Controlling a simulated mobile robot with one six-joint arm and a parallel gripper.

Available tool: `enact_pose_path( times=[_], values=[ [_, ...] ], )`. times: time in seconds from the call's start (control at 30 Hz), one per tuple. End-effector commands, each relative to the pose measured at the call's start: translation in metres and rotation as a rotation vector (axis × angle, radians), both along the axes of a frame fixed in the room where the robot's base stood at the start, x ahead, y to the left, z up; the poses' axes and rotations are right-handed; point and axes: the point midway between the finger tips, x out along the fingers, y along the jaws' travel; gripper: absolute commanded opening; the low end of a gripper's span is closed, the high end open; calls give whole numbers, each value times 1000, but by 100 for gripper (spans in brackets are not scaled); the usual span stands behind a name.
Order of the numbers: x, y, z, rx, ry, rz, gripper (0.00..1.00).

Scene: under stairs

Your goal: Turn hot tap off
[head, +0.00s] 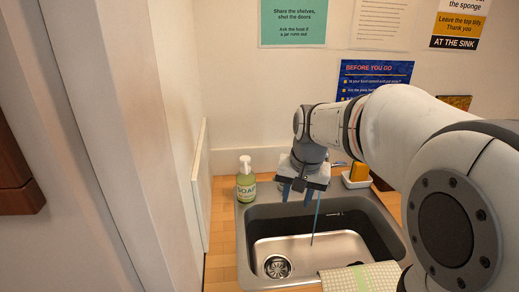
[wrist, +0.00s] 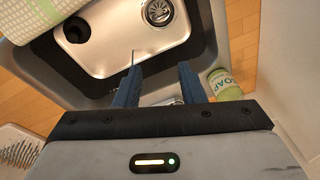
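The steel sink (head: 370,222) is below my gripper, its drain (head: 277,266) at the front left; it also shows in the wrist view (wrist: 110,40). My gripper (head: 297,193) points down over the sink's back edge. Its two blue fingers (wrist: 158,82) stand apart, with a small shiny metal part (wrist: 172,101) low between them, possibly the tap. I cannot tell whether they touch it. A thin bluish line (head: 316,222), perhaps running water, drops into the basin. The hot tap's handle is not clearly visible; my gripper and arm hide most of the area behind the sink.
A green soap bottle (head: 246,182) stands left of my gripper, close to a finger in the wrist view (wrist: 224,84). A white dish with an orange sponge (head: 359,172) is at the back right. A checked cloth (head: 362,277) lies over the front edge. A wall panel (head: 201,190) bounds the left.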

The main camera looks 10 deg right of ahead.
Motion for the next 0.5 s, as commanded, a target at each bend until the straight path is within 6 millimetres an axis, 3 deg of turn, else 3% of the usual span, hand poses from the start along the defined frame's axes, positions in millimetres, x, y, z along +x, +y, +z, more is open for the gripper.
enact_pose_path(
  times=[0.03, 0.3, 0.5],
  values=[
    [23, -1, 7, 14, 10, -38, 36],
    [132, -5, 11, 90, 50, -249, 36],
    [191, -9, -2, 134, 76, -374, 36]
  ],
)
